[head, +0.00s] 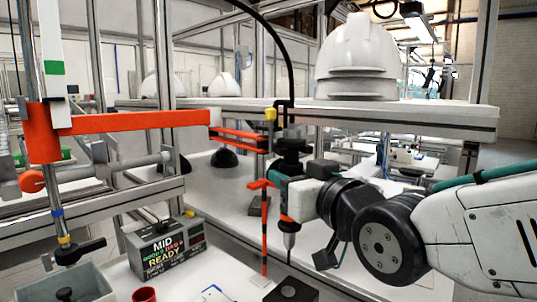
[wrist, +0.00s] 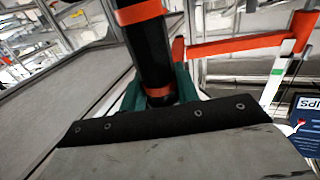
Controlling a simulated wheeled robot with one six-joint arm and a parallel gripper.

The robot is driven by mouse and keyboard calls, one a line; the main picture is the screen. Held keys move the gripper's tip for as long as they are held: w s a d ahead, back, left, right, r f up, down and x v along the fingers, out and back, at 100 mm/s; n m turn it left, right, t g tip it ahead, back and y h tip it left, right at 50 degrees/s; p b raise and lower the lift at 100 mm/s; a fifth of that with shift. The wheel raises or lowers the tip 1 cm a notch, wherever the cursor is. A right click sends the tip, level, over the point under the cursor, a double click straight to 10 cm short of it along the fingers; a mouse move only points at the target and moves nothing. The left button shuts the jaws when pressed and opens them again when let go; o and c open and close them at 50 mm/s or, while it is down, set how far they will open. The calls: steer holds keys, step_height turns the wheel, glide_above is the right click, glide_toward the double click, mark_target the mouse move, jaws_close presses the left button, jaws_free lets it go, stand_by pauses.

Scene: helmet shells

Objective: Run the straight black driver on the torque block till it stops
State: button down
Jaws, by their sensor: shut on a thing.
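The straight black driver (head: 290,150) with orange bands stands upright in my gripper (head: 284,192), which is shut around its body. It also shows in the wrist view (wrist: 150,50), between the teal fingers of my gripper (wrist: 158,90). Its silver nose and thin bit point down. A dark block (head: 291,291), which looks like the torque block, sits at the bottom edge of the head view, partly cut off. The bit is just above this block in the picture; I cannot tell whether it touches. The wrist view does not show the bit or the block.
A grey controller box (head: 165,246) reading "READY" stands left on the bench. A red cup (head: 144,295) is near. White helmets (head: 358,60) sit on the shelf.

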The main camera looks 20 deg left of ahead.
steer(key=shift+f, duration=3.25)
stand_by(0.5)
steer(key=shift+r, duration=0.1)
steer(key=shift+r, duration=3.1)
